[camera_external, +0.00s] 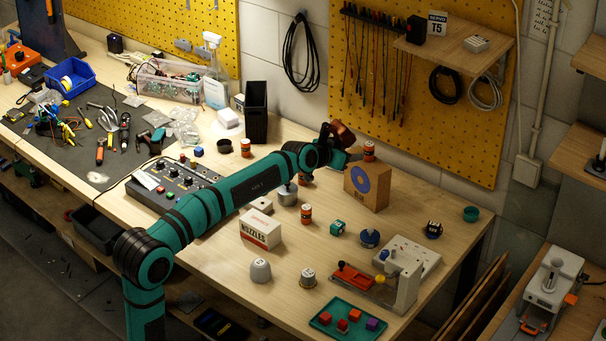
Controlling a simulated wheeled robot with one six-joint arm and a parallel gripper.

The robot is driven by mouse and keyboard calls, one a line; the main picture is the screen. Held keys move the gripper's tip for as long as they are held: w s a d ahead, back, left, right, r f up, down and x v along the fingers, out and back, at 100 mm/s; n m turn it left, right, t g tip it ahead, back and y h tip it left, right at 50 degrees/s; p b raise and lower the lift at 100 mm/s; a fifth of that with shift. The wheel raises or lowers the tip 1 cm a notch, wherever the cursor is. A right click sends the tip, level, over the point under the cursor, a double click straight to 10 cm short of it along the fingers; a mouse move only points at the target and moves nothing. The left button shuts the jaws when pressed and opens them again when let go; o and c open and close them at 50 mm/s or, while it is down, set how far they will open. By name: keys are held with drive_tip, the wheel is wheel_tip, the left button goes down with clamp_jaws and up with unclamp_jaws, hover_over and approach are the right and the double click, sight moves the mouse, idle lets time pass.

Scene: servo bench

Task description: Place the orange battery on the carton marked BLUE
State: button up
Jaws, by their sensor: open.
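The brown carton (367,188) with a large blue disc on its front stands upright right of the middle of the bench; the small print below the disc is hard to read. An orange cylinder with a pale band, battery-like (369,151), shows at the carton's top back edge; I cannot tell whether it rests on the carton or stands behind it. Similar orange cylinders stand on the bench, one in front of the carton (306,213) and one farther left (245,148). My gripper (343,134) is open, raised just left of the carton's top; its fingertips are hard to make out.
A white-and-red NOZZLES box (260,231), a grey dome (260,270) and a control box (173,188) stand near my arm. A white-and-red fixture (402,280) and a green tray (348,318) are at the front right.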

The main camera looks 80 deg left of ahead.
drive_tip(key=s+d+r+m+t+h, duration=0.1)
drive_tip(key=s+d+r, duration=0.15)
drive_tip(key=d, duration=0.85)
drive_tip(key=s+d+r+m+t+h, duration=0.15)
drive_tip(key=s+d, duration=0.25)
drive_tip(key=d, duration=0.7)
drive_tip(key=s+d+r+m+t, duration=0.1)
drive_tip(key=s+d+r, duration=0.15)
drive_tip(key=d, duration=0.75)
drive_tip(key=s+d+f+m+t+h, duration=0.1)
drive_tip(key=s+d+f+m+h, duration=0.1)
drive_tip(key=s+d, duration=0.8)
drive_tip(key=s+d+f+m+t+h, duration=0.1)
drive_tip(key=s+d+f, duration=0.4)
drive_tip(key=s+d, duration=0.6)
drive_tip(key=shift+s+d+m+t+h, duration=0.35)
drive_tip(key=shift+s+t+h, duration=0.25)
drive_tip(key=shift+h, duration=0.55)
drive_tip(key=shift+f, duration=0.1)
